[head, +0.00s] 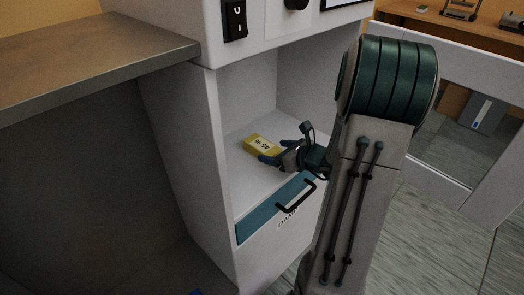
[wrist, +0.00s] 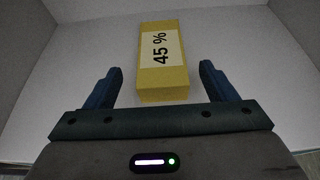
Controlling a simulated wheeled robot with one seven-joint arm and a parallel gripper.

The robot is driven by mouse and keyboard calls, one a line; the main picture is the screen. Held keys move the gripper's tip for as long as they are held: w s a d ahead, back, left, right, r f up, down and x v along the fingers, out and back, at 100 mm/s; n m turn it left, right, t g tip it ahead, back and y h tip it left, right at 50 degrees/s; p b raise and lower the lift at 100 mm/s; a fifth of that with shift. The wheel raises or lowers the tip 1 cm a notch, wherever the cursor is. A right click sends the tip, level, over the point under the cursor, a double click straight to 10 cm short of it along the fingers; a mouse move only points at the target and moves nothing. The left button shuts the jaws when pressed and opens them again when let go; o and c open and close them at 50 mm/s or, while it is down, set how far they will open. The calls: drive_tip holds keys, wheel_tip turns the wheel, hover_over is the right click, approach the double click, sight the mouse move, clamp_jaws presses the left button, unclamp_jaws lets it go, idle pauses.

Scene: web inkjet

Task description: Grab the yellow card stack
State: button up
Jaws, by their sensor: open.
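The yellow card stack (head: 262,145) lies on the white floor of an open compartment in the machine. It is a yellow block with a pale label reading "45 %", seen clearly in the wrist view (wrist: 163,75). My gripper (head: 275,153) reaches into the compartment from the right. In the wrist view my gripper (wrist: 160,85) is open, with one blue finger on each side of the stack's near end. Gaps show between both fingers and the stack. Most of the stack extends beyond the fingertips.
Compartment walls (head: 245,95) enclose the stack at the sides and back. A blue-fronted drawer (head: 262,218) with a black handle (head: 297,197) is below. A grey worktop (head: 85,55) is at left. A black switch (head: 235,18) is above.

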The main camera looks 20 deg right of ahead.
sight(265, 146)
drive_tip(key=x, duration=0.5)
drive_tip(key=shift+w+a+r+b, duration=0.1)
drive_tip(key=shift+w+r+b, duration=0.1)
drive_tip(key=shift+w+b, duration=0.2)
drive_tip(key=c, duration=1.1)
